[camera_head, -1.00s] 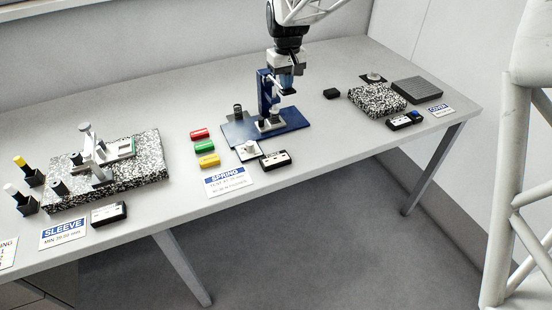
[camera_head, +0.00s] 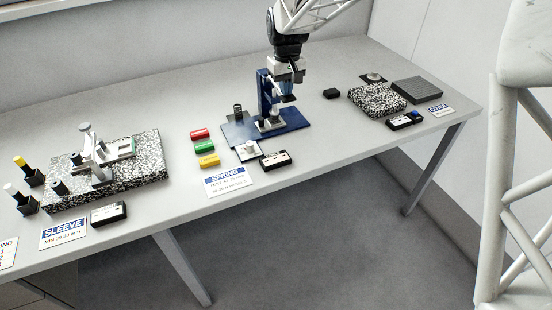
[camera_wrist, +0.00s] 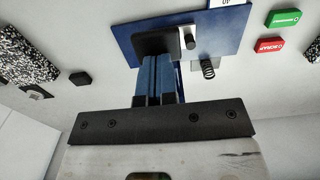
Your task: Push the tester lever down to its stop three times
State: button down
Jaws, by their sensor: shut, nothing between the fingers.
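The blue spring tester stands at the middle of the bench, its post (camera_head: 264,92) upright on a blue base plate (camera_head: 292,119). My gripper (camera_head: 287,95) is shut and empty, pointing down just right of the post. A dark lever piece (camera_head: 288,100) shows right under the fingertips. Whether they touch it is too small to tell. In the wrist view my blue fingers (camera_wrist: 158,75) are together over a black pad (camera_wrist: 157,40), apparently the lever's end. The tester base (camera_wrist: 222,20) shows beyond it. The lever's pivot is hidden.
A dark coil spring (camera_head: 238,111) stands left of the tester. Red (camera_head: 200,133), green (camera_head: 205,147) and yellow (camera_head: 208,160) blocks lie further left. A black display box (camera_head: 275,160) sits in front. A speckled block (camera_head: 377,99) stands right; bench between is mostly clear.

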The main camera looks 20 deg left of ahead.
jog(key=shift+s+f, duration=0.1)
jog(key=shift+f, duration=1.15)
dwell(0.8)
jog(key=shift+r, duration=0.1)
notch_tip(320, 180, up, 15)
jog(key=shift+f, duration=0.2)
dwell(1.9)
dwell(0.4)
